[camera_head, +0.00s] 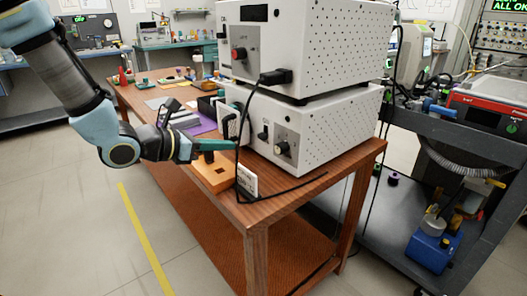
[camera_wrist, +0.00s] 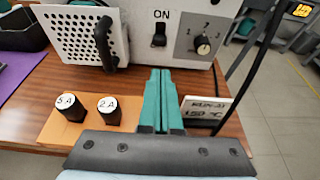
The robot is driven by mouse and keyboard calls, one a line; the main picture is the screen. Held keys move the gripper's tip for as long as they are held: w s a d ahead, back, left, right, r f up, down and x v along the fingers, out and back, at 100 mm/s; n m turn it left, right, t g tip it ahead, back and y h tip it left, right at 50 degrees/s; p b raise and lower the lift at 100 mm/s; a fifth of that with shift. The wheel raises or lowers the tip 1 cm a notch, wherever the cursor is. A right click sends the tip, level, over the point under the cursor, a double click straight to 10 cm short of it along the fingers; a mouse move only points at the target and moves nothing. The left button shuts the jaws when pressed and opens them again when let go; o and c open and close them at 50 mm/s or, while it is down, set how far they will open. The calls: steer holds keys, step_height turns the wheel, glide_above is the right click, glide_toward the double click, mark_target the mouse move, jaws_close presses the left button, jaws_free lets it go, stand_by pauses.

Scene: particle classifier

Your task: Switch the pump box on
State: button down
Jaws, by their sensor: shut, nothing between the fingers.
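Two white boxes are stacked on the wooden table; no label that I can read names the pump box. My gripper (camera_head: 234,146) is in front of the lower white box (camera_head: 330,125). In the wrist view that box has a black switch (camera_wrist: 159,40) under the word ON and a dial (camera_wrist: 203,45) to its right. I cannot tell which way the switch is set. The teal fingers (camera_wrist: 160,75) are shut and empty, below the switch in the picture. I cannot tell whether they touch the box.
An orange block (camera_wrist: 57,125) holds black caps marked 5A (camera_wrist: 71,107) and 2A (camera_wrist: 108,110). A white card (camera_wrist: 207,115) stands right of the fingers. A black cable (camera_head: 243,115) hangs before the lower box. A grey cart (camera_head: 425,140) stands at the right.

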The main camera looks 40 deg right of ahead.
mark_target(261, 135)
steer(key=shift+d, duration=0.1)
steer(key=x, duration=1)
stand_by(0.3)
steer(key=shift+r+p, duration=0.7)
steer(key=shift+r, duration=0.75)
